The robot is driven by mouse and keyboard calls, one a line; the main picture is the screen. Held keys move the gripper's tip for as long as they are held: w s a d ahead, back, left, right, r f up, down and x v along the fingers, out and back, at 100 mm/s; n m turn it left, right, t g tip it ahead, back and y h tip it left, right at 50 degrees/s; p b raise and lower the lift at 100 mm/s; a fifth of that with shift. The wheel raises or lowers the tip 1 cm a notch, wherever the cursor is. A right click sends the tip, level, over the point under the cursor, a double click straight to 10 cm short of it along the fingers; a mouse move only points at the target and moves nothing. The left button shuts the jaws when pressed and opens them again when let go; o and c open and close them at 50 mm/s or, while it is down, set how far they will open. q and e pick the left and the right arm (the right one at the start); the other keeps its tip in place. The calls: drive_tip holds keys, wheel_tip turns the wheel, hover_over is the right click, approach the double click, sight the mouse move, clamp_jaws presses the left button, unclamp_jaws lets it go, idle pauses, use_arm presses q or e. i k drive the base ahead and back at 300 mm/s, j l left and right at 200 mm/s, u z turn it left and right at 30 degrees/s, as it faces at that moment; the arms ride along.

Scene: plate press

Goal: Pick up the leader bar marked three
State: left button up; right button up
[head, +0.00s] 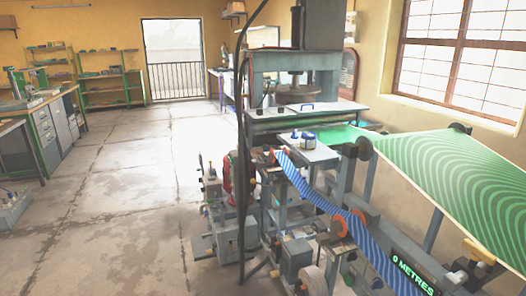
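I cannot make out a bar marked three in the head view. The press (296,62) stands right of the middle, a tall grey-green frame with a round plate (300,93) under its ram. A white slab (325,112) lies across the front of the press, with a small blue handle-like piece (307,106) on it. I cannot read any mark on it. A green patterned web (470,190) runs from the press to the right, and a blue striped web (330,205) slopes down in front. Neither of my grippers shows.
A small side table (320,154) holds a jar (308,140). A display (412,273) reads "0 METRES". Black cables hang before the press. Benches (45,125) and shelves (105,88) stand at the left and back. The floor (120,190) at left is mostly clear.

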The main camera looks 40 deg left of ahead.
sight(266, 147)
drive_tip(key=i+j+u, duration=0.45)
drive_tip(key=i+j, duration=0.4)
drive_tip(key=j, duration=0.45)
drive_tip(key=i+j+u, duration=0.4)
drive_tip(key=i+j, duration=0.6)
